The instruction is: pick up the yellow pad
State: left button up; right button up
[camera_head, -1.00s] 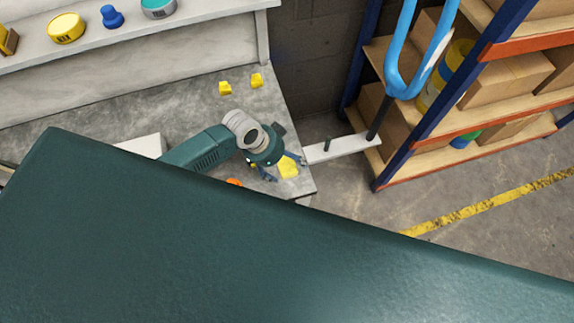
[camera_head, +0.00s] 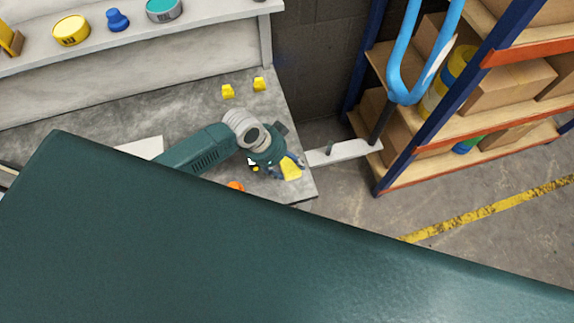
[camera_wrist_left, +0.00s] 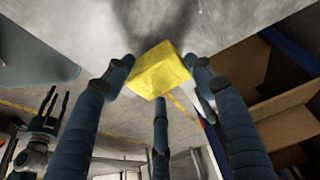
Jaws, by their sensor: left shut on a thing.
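The yellow pad (camera_head: 291,170) is near the right front corner of the grey worktop (camera_head: 190,95). My left gripper (camera_head: 279,168) is shut on it, with the fingers against its sides. In the left wrist view, the pad (camera_wrist_left: 158,72) sits between the fingertips of my left gripper (camera_wrist_left: 160,82). Whether the pad still touches the worktop is hard to tell. What looks like my right gripper (camera_wrist_left: 47,115) shows small at the left of the wrist view, apart from the pad.
Two small yellow blocks (camera_head: 228,91) (camera_head: 260,84) stand farther back on the worktop. An orange thing (camera_head: 235,186) lies left of my gripper. A shelf above holds a yellow tin (camera_head: 71,31). A rack with cardboard boxes (camera_head: 507,87) stands at right.

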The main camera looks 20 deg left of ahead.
aim_at(287, 166)
pick_arm(q)
notch_tip(287, 166, up, 18)
jog(key=shift+p, duration=0.4)
jog(key=shift+f, duration=0.1)
